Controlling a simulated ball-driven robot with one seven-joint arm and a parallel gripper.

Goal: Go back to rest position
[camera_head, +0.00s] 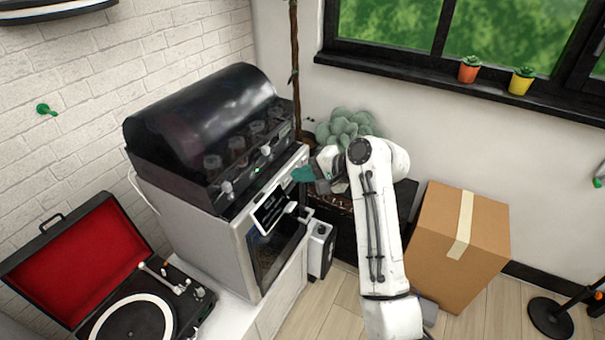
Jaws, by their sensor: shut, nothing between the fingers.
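My white arm rises from the bottom of the head view, bends at its elbow and reaches left. My gripper (303,174) is at its end, close to the front right edge of the 3D printer (230,228). The gripper is small in this view, with a teal part at its tip; it looks shut and empty. The arm hides part of the wall and floor behind it.
A turntable (135,318) with an open red-lined lid stands at left. A cardboard box (462,245) is right of my arm, a dark trunk (340,222) behind it. A green plant (345,126) stands behind the gripper. Potted plants (469,68) sit on the window sill.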

